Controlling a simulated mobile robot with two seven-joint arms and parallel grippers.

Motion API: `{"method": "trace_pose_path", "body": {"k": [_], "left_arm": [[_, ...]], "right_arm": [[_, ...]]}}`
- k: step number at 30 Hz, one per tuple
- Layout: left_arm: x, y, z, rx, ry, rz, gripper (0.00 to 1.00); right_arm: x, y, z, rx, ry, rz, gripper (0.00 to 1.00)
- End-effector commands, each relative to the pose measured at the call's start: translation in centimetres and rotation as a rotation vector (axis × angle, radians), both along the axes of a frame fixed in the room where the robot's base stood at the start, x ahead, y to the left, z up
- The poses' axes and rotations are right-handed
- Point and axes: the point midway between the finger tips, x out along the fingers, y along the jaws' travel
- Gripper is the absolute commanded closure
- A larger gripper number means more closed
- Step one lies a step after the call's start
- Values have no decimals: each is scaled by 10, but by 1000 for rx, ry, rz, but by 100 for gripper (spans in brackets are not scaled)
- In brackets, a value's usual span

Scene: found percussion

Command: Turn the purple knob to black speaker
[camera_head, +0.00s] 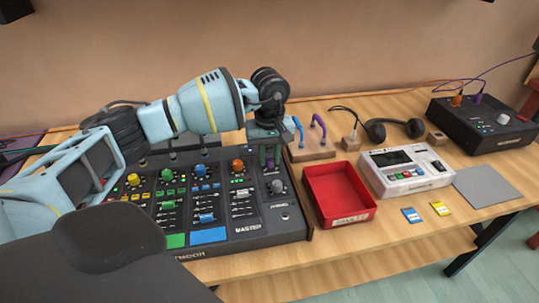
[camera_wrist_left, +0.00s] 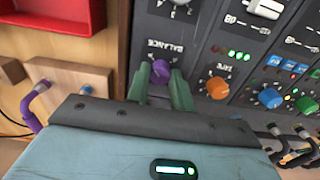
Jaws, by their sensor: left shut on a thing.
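The purple knob (camera_wrist_left: 161,70) sits on the dark mixer panel (camera_wrist_left: 190,28), beside the word BALANCE. My left gripper (camera_wrist_left: 160,76) has its two green fingers on either side of the knob, shut on it. In the head view my left gripper (camera_head: 269,157) reaches down to the upper right part of the mixer (camera_head: 290,224) and mostly hides the knob. I cannot make out a black speaker mark by the knob. My right gripper is not in view.
An orange knob (camera_wrist_left: 217,87) is close beside the fingers. A red tray (camera_head: 340,221), a wooden block with coloured handles (camera_head: 313,153), headphones (camera_head: 376,131), a white device (camera_head: 405,187) and a black box (camera_head: 481,142) stand to the right.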

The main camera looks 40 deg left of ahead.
Motion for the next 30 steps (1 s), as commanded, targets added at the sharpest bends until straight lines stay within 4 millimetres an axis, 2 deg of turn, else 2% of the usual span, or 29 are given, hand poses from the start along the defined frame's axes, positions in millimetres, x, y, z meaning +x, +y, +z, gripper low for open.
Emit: {"method": "trace_pose_path", "body": {"k": [1,2,6,17,30], "left_arm": [[0,0,-1,1,2,-1,100],[0,0,-1,1,2,-1,75],[0,0,-1,0,1,-1,56],[0,0,4,0,0,1,56],[0,0,66,-1,-1,0,56]], "right_arm": [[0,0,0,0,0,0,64],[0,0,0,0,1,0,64],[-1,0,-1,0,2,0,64],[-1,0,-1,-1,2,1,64],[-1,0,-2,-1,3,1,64]]}}
